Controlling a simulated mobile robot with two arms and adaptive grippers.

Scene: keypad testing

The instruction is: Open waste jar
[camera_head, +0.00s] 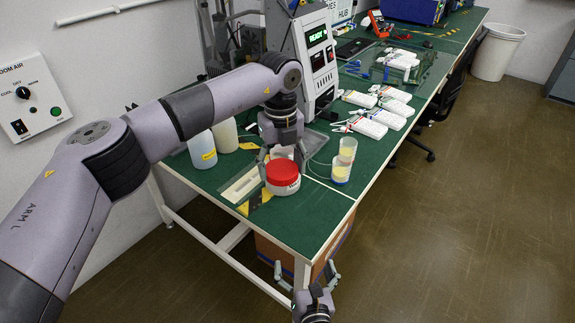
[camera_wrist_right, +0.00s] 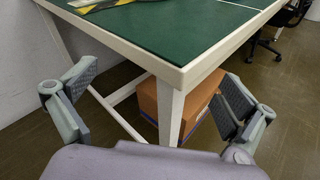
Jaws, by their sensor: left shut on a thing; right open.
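The waste jar (camera_head: 283,186) is a white jar with a red lid (camera_head: 282,172), standing upright near the front corner of the green table. The lid sits on the jar. My left gripper (camera_head: 283,160) reaches down from above and behind the jar and is shut on it; the lid hides part of the fingers, so the exact contact is hard to see. My right gripper (camera_head: 307,275) is open and empty, in front of the table's near corner and below its top. Its two spread fingers also show in the right wrist view (camera_wrist_right: 155,105).
Two cups with yellowish contents (camera_head: 343,165) stand just right of the jar. Two bottles (camera_head: 202,150) stand left of it. Several white keypads (camera_head: 378,122) lie farther back. A cardboard box (camera_head: 270,256) is under the table. The table's corner (camera_wrist_right: 184,76) faces my right gripper.

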